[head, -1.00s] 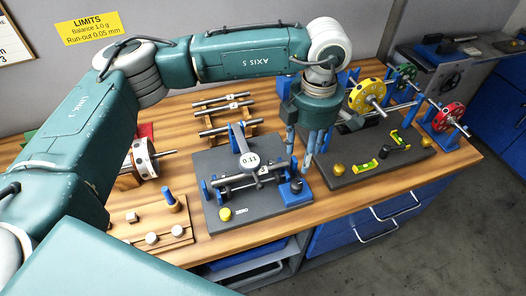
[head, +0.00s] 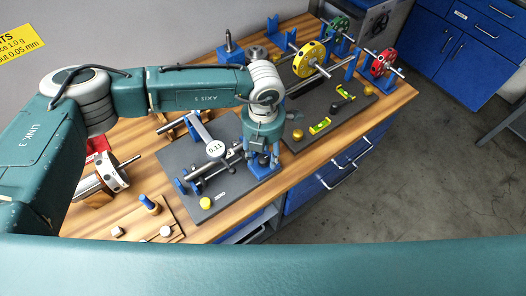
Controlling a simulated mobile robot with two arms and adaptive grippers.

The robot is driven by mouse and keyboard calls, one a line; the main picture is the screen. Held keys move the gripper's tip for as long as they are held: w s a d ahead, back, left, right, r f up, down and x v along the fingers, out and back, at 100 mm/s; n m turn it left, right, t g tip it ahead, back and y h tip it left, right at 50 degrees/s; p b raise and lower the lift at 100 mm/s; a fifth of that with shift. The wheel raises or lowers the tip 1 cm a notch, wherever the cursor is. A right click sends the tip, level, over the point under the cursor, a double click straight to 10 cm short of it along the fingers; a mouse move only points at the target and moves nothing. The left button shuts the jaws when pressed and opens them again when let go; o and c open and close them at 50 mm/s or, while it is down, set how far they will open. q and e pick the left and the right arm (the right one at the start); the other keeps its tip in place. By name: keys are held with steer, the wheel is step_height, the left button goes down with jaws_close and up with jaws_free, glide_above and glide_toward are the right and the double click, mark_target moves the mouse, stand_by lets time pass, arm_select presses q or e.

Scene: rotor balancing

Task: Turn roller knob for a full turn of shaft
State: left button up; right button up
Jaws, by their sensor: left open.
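The run-out fixture is a dark plate (head: 232,192) with a shaft (head: 212,171) lying across blue supports. A grey dial gauge (head: 216,148) reading 0.11 stands over the shaft. My left gripper (head: 262,162) is open and points down at the right end of the fixture, its blue fingers low over the plate. The roller knob at that end is mostly hidden by the fingers, and I cannot tell whether they touch it. A yellow button (head: 205,203) sits at the plate's front corner beside the ZERO label. My right gripper is out of view.
Red (head: 383,63) and green rotors stand beyond. A white-faced rotor (head: 113,172) and a wooden weight board are at left.

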arm_select(q)
steer(key=shift+d+f, duration=0.1)
steer(key=shift+f, duration=0.6)
steer(key=c, duration=1.1)
jaws_close()
steer(key=shift+f+b, duration=0.15)
steer(key=shift+b, duration=0.45)
steer(key=m+b, duration=0.4)
steer(key=b, duration=0.3)
steer(key=shift+m, duration=0.3)
steer(key=shift+m+b, duration=0.6)
steer(key=shift+b, duration=0.4)
steer(key=shift+r, duration=0.2)
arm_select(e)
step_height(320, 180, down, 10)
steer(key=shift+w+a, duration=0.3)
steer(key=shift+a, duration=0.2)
